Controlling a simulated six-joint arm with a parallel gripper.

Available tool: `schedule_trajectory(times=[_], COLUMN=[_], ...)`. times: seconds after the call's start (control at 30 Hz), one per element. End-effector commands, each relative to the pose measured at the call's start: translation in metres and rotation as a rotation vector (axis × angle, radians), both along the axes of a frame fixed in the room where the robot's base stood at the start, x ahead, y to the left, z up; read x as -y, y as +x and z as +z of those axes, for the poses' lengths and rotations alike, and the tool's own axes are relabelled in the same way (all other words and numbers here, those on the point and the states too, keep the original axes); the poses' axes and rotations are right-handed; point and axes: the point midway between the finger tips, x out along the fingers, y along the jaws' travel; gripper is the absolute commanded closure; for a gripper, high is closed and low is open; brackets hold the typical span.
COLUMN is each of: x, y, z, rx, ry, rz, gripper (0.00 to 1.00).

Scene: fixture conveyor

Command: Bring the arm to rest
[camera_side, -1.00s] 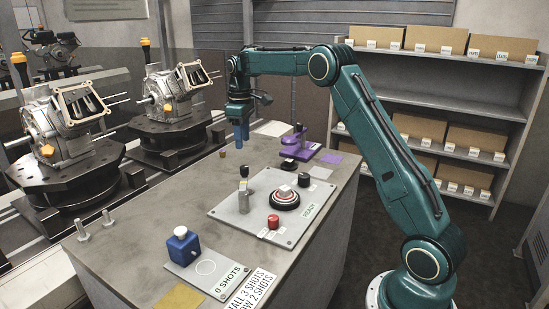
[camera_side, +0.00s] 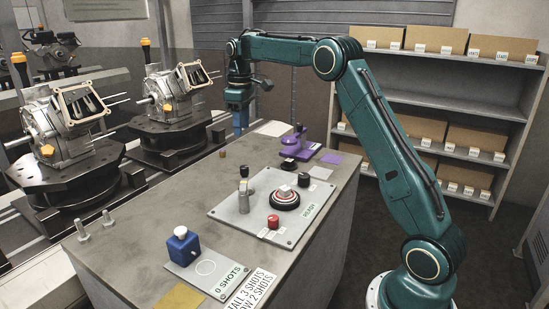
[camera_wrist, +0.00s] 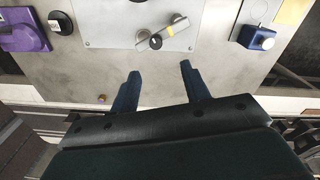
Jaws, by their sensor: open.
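My gripper (camera_side: 240,122) hangs pointing down over the far part of the grey bench (camera_side: 150,215), above its surface, in the side view. In the wrist view my gripper (camera_wrist: 160,70) shows two blue fingers spread apart with nothing between them. A small brown plug-like piece (camera_side: 222,153) stands on the bench just below and left of the gripper; it also shows in the wrist view (camera_wrist: 101,98), small and left of the fingers.
A plate marked READY (camera_side: 245,225) carries a lever and buttons. A blue block (camera_side: 182,246) with a white knob and a purple device (camera_side: 307,150) stand on the bench. Two engine units on dark turntables (camera_side: 70,178) line the left. Shelves of boxes (camera_side: 460,120) stand behind right.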

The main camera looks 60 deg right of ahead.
Motion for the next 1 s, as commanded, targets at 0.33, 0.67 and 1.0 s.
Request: schedule_trajectory(times=[0.33, 0.67, 1.0], x=[-0.046, -0.091, -0.131], y=[-0.041, -0.101, -0.171], z=[0.046, 0.076, 0.085], rx=[0.077, 0.162, 0.252], ry=[-0.019, -0.025, -0.017], rz=[-0.042, -0.093, -0.145], gripper=[0.54, 0.54, 0.54])
